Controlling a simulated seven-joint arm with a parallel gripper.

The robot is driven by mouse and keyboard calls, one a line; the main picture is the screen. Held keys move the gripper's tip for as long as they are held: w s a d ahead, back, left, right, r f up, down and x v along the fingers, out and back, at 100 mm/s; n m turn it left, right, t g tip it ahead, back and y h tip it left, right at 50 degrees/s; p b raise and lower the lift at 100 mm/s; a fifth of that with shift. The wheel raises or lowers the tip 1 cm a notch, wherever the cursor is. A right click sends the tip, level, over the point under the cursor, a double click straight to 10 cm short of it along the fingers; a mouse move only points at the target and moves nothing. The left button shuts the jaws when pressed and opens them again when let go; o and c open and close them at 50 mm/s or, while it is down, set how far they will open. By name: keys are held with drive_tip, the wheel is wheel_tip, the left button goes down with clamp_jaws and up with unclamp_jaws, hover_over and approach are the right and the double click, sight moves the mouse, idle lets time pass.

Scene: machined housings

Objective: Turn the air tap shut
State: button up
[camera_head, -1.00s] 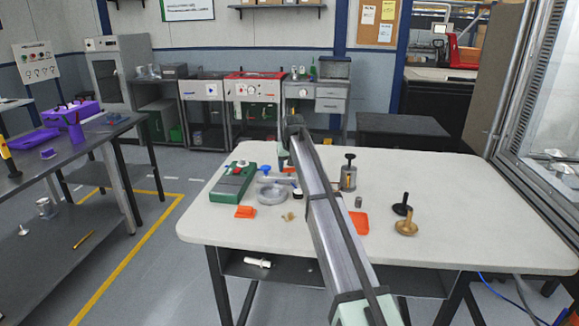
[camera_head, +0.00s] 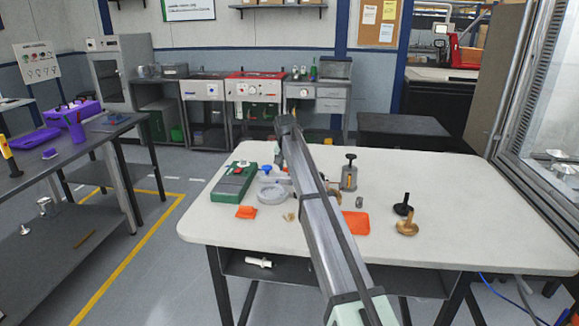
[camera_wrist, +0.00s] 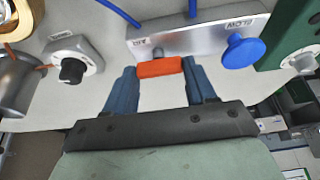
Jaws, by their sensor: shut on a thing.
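The air tap (camera_wrist: 160,67) is a red-orange handle in front of a silver panel (camera_wrist: 195,38). The panel carries the labels AIR and BLOW, upside down in the wrist view. My gripper (camera_wrist: 161,78) has its two blue-grey fingers on either end of the handle and is shut on it. A blue round knob (camera_wrist: 242,58) sits on the panel's BLOW side, right of my fingers and apart from them. The blue knob also shows in the head view (camera_head: 267,168). There my arm hides the tap and my fingertips.
A green box (camera_head: 233,183) and a grey round dish (camera_head: 271,194) are left of my arm. A metal cylinder with a black top (camera_head: 349,174), an orange tray (camera_head: 355,223) and black (camera_head: 403,209) and brass (camera_head: 407,228) parts are to its right. The table's right part is clear.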

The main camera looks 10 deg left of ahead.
drive_tip(key=o, duration=1)
drive_tip(key=shift+o, duration=0.2)
drive_tip(key=v, duration=1.4)
drive_tip(key=shift+s+a+f, duration=0.1)
